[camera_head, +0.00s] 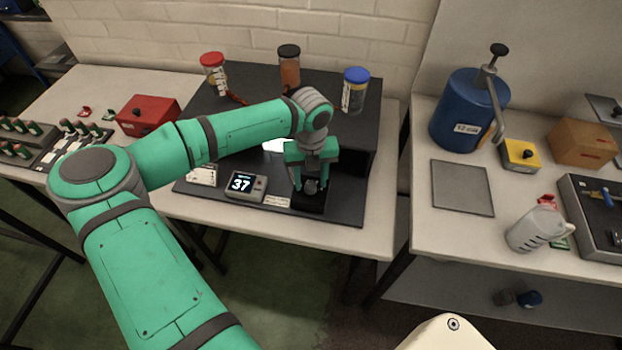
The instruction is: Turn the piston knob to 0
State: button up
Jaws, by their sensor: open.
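The dark round piston knob (311,186) sits on a black base near the front of the dark bench unit (345,212). My gripper (311,184) reaches down over the knob from above. Its green fingers are open, one on each side of the knob; I cannot tell whether they touch it.
Jars with red (212,72), black (289,66) and blue (355,90) lids stand on the raised shelf behind. A red box (149,116) is at left. The right table holds a blue cylinder (462,112), a yellow box (520,155) and a jug (537,229). A gap separates the tables.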

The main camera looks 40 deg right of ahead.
aim_at(311, 184)
jog(key=shift+r, duration=0.1)
notch_tip(311, 184, up, 11)
jog(key=shift+f, duration=0.2)
dwell(0.6)
